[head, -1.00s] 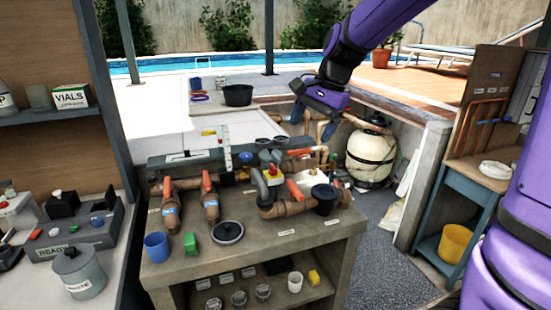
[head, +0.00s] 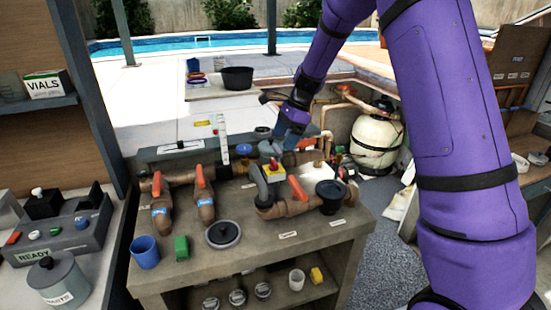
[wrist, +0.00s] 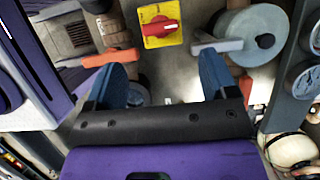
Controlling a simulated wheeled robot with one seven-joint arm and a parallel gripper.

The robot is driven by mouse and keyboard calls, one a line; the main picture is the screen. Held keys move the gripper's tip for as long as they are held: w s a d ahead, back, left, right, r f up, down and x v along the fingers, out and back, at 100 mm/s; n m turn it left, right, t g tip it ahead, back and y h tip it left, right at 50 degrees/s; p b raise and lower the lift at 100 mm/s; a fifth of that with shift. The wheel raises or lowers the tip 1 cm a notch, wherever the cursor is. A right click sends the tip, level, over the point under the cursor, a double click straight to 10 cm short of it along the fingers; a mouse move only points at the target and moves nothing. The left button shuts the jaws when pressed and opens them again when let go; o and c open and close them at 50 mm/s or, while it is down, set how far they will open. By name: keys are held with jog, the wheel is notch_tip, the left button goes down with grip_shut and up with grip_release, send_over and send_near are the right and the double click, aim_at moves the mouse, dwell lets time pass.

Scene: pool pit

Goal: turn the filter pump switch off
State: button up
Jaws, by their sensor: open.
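The filter pump switch, a red rotary knob (wrist: 160,28) on a yellow plate (wrist: 153,39), is at the top middle of the wrist view. In the head view the red knob (head: 274,163) shows on the bench, among the pipes. My gripper (wrist: 164,62) is open and empty, with its two blue fingers spread to the left and right below the switch in the wrist view. In the head view my gripper (head: 288,138) hangs just above and behind the switch, apart from it as far as I can tell.
Orange-handled valves (head: 203,180) and grey-brown pipes crowd the bench (head: 250,258). A dark capped pipe (head: 330,194) stands right of the switch. In the wrist view a grey round housing (wrist: 252,38) lies right of the plate, with an orange handle (wrist: 110,57) on the left.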

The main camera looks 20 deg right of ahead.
aim_at(274, 161)
jog(key=x, duration=0.8)
jog(key=c, duration=0.9)
jog(key=shift+c, duration=0.2)
